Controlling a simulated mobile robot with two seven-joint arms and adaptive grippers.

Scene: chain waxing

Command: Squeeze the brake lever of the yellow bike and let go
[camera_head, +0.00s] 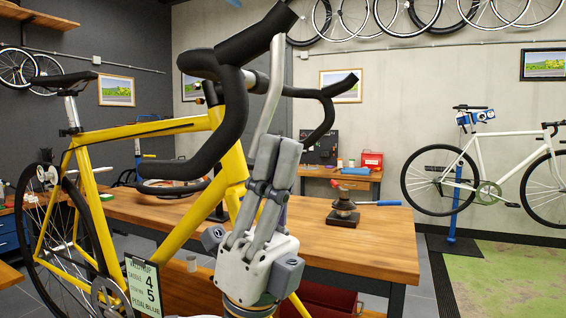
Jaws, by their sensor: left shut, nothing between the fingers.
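The yellow bike (181,126) stands at the left and centre, with black drop handlebars (232,110). A silver brake lever (269,88) hangs down from the black hood of the nearer drop. My left gripper (278,148) comes up from the bottom centre with its fingers together and nothing between them. Its fingertips overlap the lower end of the lever in the picture; I cannot tell whether they touch. The far drop of the bar (325,118) shows behind, and no lever is clear on it. My right gripper is not in view.
A sign card (146,287) is at the bike's lower left. A white bike (490,170) on a blue stand is at the right.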

